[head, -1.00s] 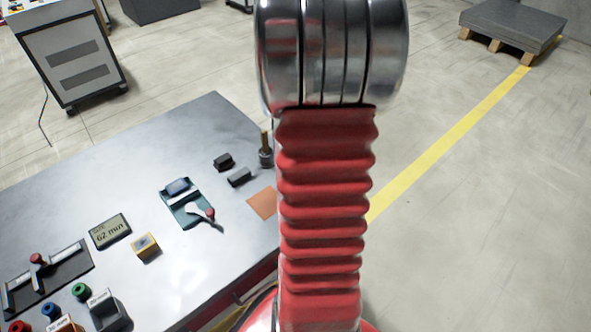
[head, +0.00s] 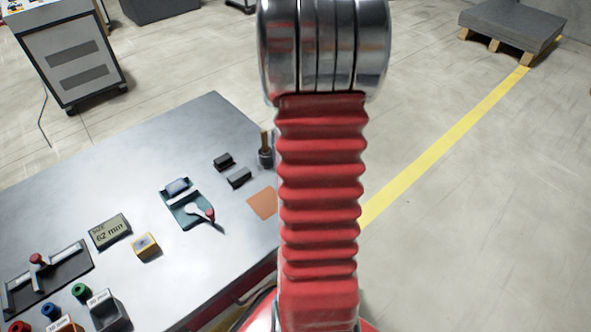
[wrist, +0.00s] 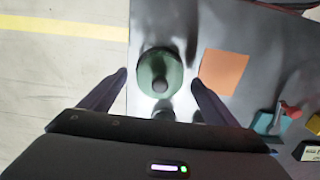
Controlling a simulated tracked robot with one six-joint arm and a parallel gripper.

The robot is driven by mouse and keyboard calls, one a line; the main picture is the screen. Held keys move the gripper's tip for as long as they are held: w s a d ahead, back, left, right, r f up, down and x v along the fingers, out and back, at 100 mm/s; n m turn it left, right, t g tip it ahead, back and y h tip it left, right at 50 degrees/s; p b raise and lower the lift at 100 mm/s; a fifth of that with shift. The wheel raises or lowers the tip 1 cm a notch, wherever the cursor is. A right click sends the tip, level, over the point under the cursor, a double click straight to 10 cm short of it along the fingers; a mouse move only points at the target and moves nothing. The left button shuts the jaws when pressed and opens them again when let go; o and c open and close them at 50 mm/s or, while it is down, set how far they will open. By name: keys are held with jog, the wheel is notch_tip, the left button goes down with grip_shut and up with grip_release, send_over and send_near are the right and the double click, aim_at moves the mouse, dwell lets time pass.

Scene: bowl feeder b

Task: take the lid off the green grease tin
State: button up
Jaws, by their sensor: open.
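The green grease tin (wrist: 151,66) shows from above in the wrist view, close to the bench edge. Its round top is green with a dark grey knob (wrist: 161,85). The lid appears to be on it. My gripper (wrist: 159,78) is open, with one finger on each side of the tin. The fingers look apart from the tin, and their height above it is hard to tell. In the head view the tin and my gripper are not visible.
An orange square (wrist: 224,71) lies right of the tin, on the grey bench (head: 100,180). A dark cup holding an upright stick (head: 265,157) stands near the bench's edge. A teal fixture with a red-knobbed lever (head: 186,209) and two dark blocks are nearby.

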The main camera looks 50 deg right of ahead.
jog(key=shift+c, duration=0.5)
jog(key=c, duration=1)
jog(key=shift+c, duration=0.2)
notch_tip(320, 180, up, 10)
